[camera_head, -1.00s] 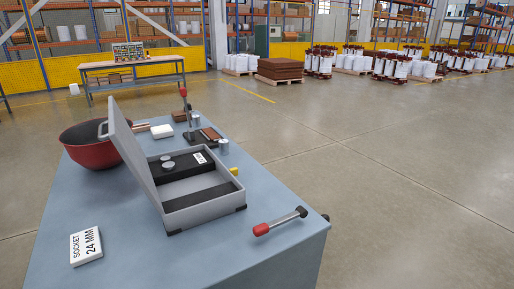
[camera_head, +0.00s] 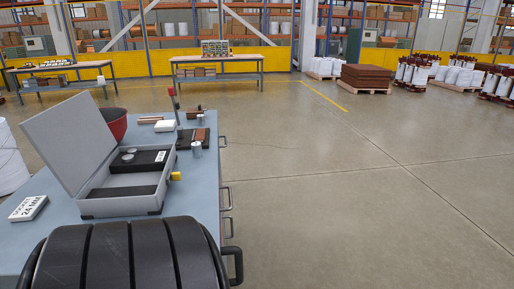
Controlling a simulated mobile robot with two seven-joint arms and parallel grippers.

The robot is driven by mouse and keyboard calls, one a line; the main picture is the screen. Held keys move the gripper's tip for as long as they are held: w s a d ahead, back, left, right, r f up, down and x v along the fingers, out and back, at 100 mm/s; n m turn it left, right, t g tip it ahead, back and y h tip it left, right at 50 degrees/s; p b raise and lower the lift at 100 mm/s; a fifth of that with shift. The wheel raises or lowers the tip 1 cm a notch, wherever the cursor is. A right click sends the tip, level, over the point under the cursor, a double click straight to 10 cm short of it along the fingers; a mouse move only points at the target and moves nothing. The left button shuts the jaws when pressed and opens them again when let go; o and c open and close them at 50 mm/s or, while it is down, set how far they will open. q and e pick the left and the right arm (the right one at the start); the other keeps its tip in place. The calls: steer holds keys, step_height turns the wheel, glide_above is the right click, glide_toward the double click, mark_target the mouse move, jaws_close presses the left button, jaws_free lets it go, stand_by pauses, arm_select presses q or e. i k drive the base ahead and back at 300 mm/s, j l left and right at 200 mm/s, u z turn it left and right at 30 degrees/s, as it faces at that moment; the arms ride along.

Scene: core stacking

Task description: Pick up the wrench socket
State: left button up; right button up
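An open grey case (camera_head: 152,206) stands on the blue worktable (camera_head: 203,195), its lid (camera_head: 70,140) leaning back to the left. Two small silver round pieces, which look like sockets (camera_head: 128,157), sit on the black block (camera_head: 150,161) inside the case. Neither gripper is in view. The front part of the table is hidden by a large dark ribbed shape close to the camera.
A yellow piece (camera_head: 176,176) is at the case's right side. The floor (camera_head: 340,210) to the right is clear.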

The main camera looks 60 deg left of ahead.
mark_target(197, 149)
steer(key=i+u, duration=0.4)
steer(key=i+l+u, duration=0.1)
steer(key=i+u, duration=0.3)
steer(key=i+l+u, duration=0.25)
steer(key=i+u, duration=0.15)
steer(key=i+j+u, duration=0.15)
steer(key=i+u, duration=0.15)
steer(key=u, duration=0.15)
steer(key=i+u, duration=0.25)
steer(key=u, duration=0.15)
steer(key=i+u, duration=0.3)
steer(key=u, duration=0.15)
steer(key=i+l+u, duration=0.2)
steer(key=u, duration=0.2)
steer(key=i+l, duration=0.05)
steer(key=i, duration=0.05)
